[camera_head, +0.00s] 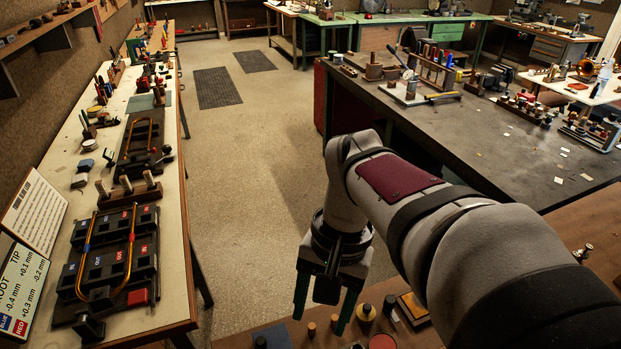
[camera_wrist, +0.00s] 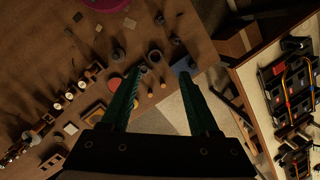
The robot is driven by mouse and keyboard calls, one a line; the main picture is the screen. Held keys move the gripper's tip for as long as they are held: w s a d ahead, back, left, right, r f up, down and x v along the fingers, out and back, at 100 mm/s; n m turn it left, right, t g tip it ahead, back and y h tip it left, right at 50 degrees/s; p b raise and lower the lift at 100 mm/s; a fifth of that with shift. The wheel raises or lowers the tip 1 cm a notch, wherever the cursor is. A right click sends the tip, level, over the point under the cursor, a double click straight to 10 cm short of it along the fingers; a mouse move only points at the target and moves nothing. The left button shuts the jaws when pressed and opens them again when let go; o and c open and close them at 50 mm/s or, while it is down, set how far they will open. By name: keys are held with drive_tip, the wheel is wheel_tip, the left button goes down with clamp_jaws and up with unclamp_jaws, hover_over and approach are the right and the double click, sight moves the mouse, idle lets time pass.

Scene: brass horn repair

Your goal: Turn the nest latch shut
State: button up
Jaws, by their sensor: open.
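A black nest fixture (camera_head: 110,262) lies on the left bench, with a U-shaped brass slide (camera_head: 86,250) across it and blue and red labelled blocks. It also shows at the right edge of the wrist view (camera_wrist: 272,78). A dark block (camera_head: 89,328) stands at its near end; I cannot tell whether this is the latch or how the latch is turned. My gripper (camera_head: 321,316) points down over the near brown table, well right of the fixture. Its green fingers are apart and empty, also in the wrist view (camera_wrist: 160,76).
A second black fixture (camera_head: 148,158) with a brass tube stands farther along the left bench. Open floor separates the benches.

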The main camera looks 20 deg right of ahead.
drive_tip(key=w+d+m, duration=0.2)
drive_tip(key=w+d, duration=0.4)
drive_tip(key=d, duration=0.1)
drive_tip(key=m+y, duration=0.2)
drive_tip(key=m, duration=0.3)
hover_over(392, 299)
drive_tip(key=w+d, duration=0.2)
drive_tip(key=d, duration=0.4)
wheel_tip(392, 299, down, 9)
drive_tip(key=x, duration=1.5)
drive_tip(key=shift+s, duration=0.2)
drive_tip(key=shift+a+f, duration=0.15)
drive_tip(key=shift+f, duration=0.15)
clamp_jaws()
